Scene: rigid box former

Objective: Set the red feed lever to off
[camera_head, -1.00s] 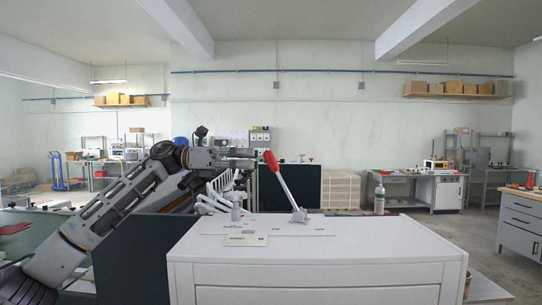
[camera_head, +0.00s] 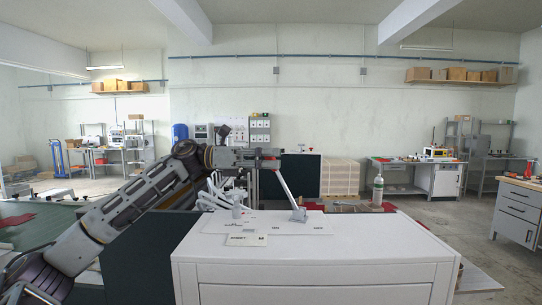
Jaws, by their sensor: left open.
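The feed lever (camera_head: 287,190) is a pale rod with a red grip (camera_head: 268,158), on a pivot (camera_head: 299,214) on the white cabinet's top. It leans up and to the left. My left gripper (camera_head: 280,152) is open at the upper end of the lever. Its jaws overlap the red grip and hide most of it; I cannot tell whether they touch it. A label plate lies under the pivot, with markings too small to read. My right gripper is out of view.
The white cabinet (camera_head: 315,272) fills the front. A small plate (camera_head: 246,239) and a grey post (camera_head: 237,210) are on its top left, near white curved parts (camera_head: 212,196). A clear bottle (camera_head: 378,190) stands beyond the right side. The cabinet's top right is bare.

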